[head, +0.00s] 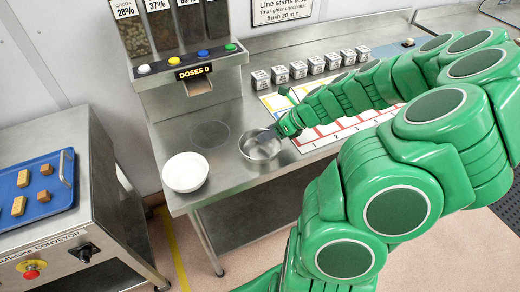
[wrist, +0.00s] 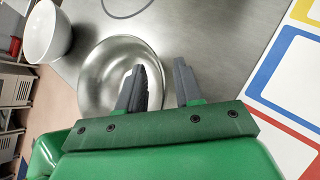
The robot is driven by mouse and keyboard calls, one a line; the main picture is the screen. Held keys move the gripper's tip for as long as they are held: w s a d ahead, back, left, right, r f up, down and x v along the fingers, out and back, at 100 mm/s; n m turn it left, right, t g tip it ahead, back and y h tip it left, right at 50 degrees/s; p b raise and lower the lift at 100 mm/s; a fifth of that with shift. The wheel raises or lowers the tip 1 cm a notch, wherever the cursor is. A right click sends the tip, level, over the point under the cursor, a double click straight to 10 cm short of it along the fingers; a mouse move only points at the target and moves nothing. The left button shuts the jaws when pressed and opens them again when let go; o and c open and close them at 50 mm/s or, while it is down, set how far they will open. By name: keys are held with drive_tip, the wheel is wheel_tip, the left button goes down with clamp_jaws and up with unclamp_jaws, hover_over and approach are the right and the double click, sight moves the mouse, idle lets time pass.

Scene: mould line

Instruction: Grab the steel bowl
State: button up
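The steel bowl (head: 258,150) stands upright on the steel counter, right of a white bowl. In the wrist view the steel bowl (wrist: 106,68) looks empty. My gripper (wrist: 160,76) is open, with a clear gap between its two dark fingers. The left finger overlaps the bowl's interior and the right finger shows over the counter just outside its right rim. The rim runs between the fingers. I cannot tell how deep the fingers reach or whether they touch the bowl. In the head view my arm comes from the right and its end is at the bowl's right side.
A white bowl (head: 185,172) stands left of the steel bowl, near the counter's front edge. The dispenser (head: 190,72) stands behind. Several small labelled blocks (head: 298,70) line the back. A coloured grid mat (head: 318,133) lies right. A blue tray (head: 36,203) sits on the left machine.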

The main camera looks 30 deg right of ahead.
clamp_jaws()
